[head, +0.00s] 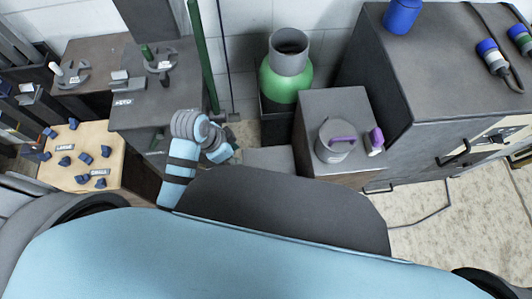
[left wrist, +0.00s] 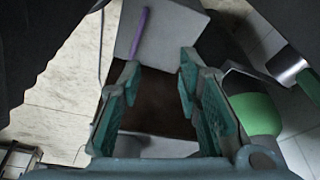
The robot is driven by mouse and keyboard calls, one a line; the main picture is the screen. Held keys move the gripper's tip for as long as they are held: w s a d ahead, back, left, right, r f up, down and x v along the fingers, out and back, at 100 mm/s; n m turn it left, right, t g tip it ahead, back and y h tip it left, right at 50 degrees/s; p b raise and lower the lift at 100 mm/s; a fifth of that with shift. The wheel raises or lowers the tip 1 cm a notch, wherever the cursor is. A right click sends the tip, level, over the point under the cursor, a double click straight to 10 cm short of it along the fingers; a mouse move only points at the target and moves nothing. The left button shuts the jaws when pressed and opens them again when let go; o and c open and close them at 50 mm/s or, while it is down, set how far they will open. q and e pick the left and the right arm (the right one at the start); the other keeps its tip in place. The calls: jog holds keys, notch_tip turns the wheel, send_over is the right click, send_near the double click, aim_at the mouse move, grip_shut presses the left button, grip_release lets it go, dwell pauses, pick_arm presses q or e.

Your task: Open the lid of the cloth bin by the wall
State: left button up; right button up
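A low box with a grey top (head: 345,100) and brown sides stands near the wall, and I take it for the cloth bin, though I cannot be sure. A grey round can (head: 330,151) with a purple handle is on its top, and a purple and white piece (head: 376,141) is at its right edge. In the left wrist view a purple bar (left wrist: 140,32) lies along a grey top, above a dark brown face (left wrist: 165,108). My left gripper (left wrist: 160,75) is open, with nothing between its fingers, apart from the box. My right gripper is not in view.
A green vessel (head: 284,84) with a grey open neck stands left of the box. A large dark cabinet (head: 430,75) is to its right. A wooden table (head: 115,158) with blue pieces is at the left.

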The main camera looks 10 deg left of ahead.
pick_arm(q)
jog(key=w+d+m+h, duration=0.2)
jog(key=w+d+m, duration=0.2)
jog(key=w+d, duration=0.1)
jog(key=b+x, duration=0.6)
jog(key=x, duration=0.7)
jog(key=shift+s+g, duration=0.3)
jog(key=shift+s, duration=0.05)
jog(key=shift+a, duration=0.2)
grip_shut()
grip_release()
jog(key=v, duration=1.2)
jog(key=shift+d, duration=0.2)
